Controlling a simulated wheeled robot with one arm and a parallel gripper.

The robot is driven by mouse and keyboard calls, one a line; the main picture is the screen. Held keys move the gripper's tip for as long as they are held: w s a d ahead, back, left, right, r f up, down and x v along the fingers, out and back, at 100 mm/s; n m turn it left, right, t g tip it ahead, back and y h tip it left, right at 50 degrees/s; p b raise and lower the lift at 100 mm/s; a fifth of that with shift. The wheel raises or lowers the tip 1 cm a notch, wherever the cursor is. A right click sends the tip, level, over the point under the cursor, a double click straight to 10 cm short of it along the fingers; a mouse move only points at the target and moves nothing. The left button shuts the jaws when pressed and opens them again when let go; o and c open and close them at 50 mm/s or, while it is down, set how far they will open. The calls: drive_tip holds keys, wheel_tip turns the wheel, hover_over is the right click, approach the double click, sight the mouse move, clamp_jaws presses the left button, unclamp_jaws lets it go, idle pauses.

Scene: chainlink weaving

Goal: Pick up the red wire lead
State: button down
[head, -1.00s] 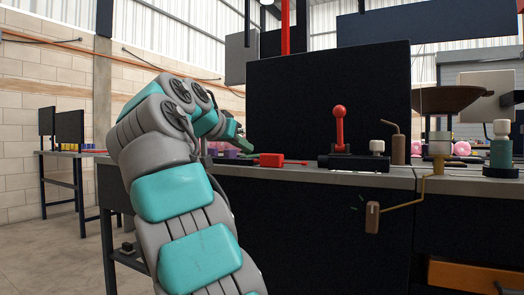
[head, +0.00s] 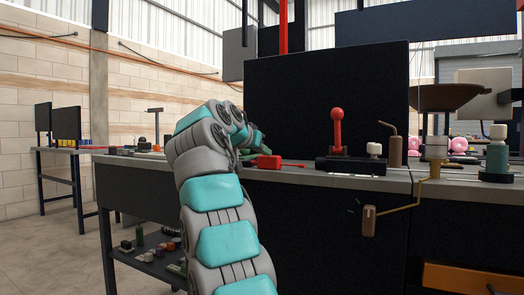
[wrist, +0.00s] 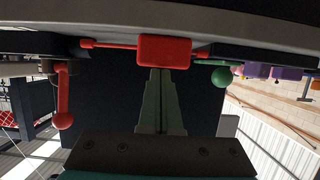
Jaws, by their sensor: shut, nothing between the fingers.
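The red wire lead (head: 268,162), a red block with a thin red rod and small end piece, lies on the grey bench top left of the red-knobbed lever. In the wrist view, which looks upside down, the lead (wrist: 164,51) spans the upper middle. My gripper (wrist: 160,72) is shut and empty, its greenish fingers together. The fingertips appear right at the block's edge in that view; I cannot tell whether they touch. In the head view my gripper (head: 260,140) is small and partly hidden by my arm, just above and left of the block.
The lever with a red knob (head: 337,128) stands on a black base right of the lead. A tall dark panel (head: 300,90) rises behind. A green ball (wrist: 222,77) sits beside the lead in the wrist view. A lower shelf (head: 150,262) holds small parts.

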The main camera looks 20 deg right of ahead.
drive_tip(key=shift+f, duration=0.3)
drive_tip(key=shift+s+a+f+b, duration=0.1)
drive_tip(key=shift+s+a+b, duration=0.5)
drive_tip(key=shift+a, duration=0.1)
drive_tip(key=shift+d+r+p, duration=0.15)
drive_tip(key=shift+r+p, duration=0.7)
drive_tip(key=shift+r, duration=0.1)
